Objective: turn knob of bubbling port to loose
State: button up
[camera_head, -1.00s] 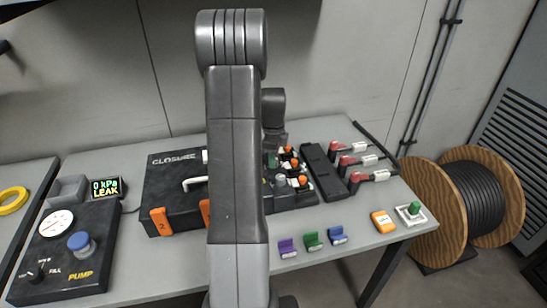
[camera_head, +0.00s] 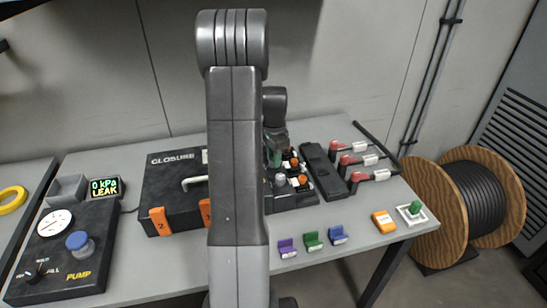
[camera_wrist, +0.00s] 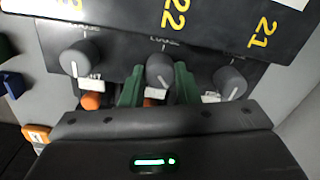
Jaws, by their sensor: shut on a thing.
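In the wrist view a row of three dark grey knobs shows on the port panel: a left knob (camera_wrist: 78,58), a middle knob (camera_wrist: 160,70) and a right knob (camera_wrist: 230,80). Each has a white pointer line. My gripper (camera_wrist: 160,76) has its green fingers shut on the middle knob, one on each side. An orange part (camera_wrist: 91,101) sits below the left knob. In the head view my arm hides much of the panel, and the green fingers show only in part. I cannot see any bubbles, so which port bubbles is unclear.
The closure box (camera_head: 170,185) stands left of the panel. The pressure display (camera_head: 104,188) reads 0 kPa LEAK, above the pump unit (camera_head: 60,275). Red-handled clamps (camera_head: 355,162) stand right of the panel. Purple, green and blue blocks (camera_head: 312,240) lie at the front.

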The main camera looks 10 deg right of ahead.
jog(key=n, duration=0.7)
jog(key=shift+w+r, duration=0.1)
jog(key=n, duration=0.7)
jog(key=shift+n, duration=0.4)
jog(key=n, duration=1.2)
jog(key=shift+n+g, duration=0.3)
jog(key=o, duration=1)
jog(key=shift+b, duration=0.3)
jog(key=r, duration=1.3)
jog(key=shift+w+r, duration=0.2)
jog(key=shift+r, duration=0.2)
